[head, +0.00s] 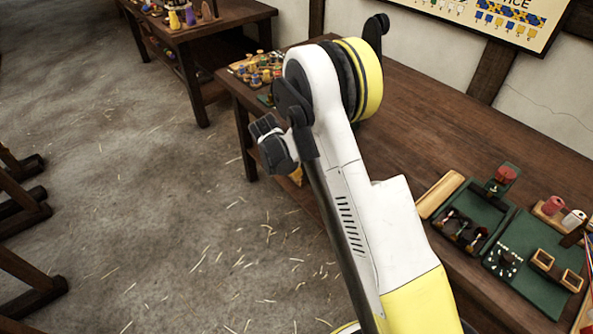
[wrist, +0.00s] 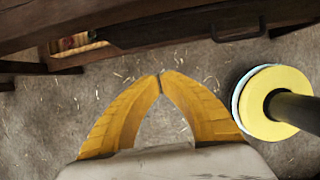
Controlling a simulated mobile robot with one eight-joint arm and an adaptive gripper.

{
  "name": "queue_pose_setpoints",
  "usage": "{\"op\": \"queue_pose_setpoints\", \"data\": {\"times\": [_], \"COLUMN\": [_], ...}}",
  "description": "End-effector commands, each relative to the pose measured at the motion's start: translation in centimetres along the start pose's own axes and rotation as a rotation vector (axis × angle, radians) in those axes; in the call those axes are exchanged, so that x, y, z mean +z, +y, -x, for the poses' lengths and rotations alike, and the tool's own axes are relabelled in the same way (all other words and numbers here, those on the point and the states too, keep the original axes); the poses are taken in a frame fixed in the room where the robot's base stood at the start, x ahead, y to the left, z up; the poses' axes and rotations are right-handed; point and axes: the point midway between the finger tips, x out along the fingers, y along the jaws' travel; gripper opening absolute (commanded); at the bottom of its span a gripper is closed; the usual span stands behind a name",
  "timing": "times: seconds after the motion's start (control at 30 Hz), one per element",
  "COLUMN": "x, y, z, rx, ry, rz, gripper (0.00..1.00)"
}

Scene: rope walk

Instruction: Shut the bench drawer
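The bench drawer's dark wooden front (wrist: 165,28) is at the top of the wrist view, with a dark bar handle (wrist: 238,35) at its right part. A small gap left of the front shows something reddish and tan. How far the drawer stands out is hard to tell. My gripper (wrist: 160,75) has its two yellow fingers meeting at the tips, with nothing between them. It appears below the drawer front in the wrist view, apart from it. In the head view my arm hides the drawer, and only a bit of yellow shows beside the arm.
The long wooden bench (head: 440,115) bears small spools at its far end. Green trays (head: 470,215), a tan tray (head: 440,194) and red and white spools lie at its near right. Another table (head: 205,30) stands farther back. The straw-strewn floor (head: 150,190) left of the bench is open.

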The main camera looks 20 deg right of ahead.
Motion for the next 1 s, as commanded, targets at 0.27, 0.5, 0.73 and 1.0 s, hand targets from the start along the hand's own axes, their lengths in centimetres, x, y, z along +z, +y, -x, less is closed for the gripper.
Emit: {"op": "queue_pose_setpoints", "data": {"times": [0.27,0.5,0.73,1.0], "x": [-0.2,1.7,3.5,3.7], "y": [0.0,0.0,0.1,0.1], "z": [-6.4,-9.4,-9.9,-9.9], "rx": [-0.001,0.0,0.001,0.001], "ry": [0.001,0.001,0.001,0.001], "rz": [-0.001,-0.001,0.001,0.002], "gripper": [0.0,0.0,0.0,0.0]}}
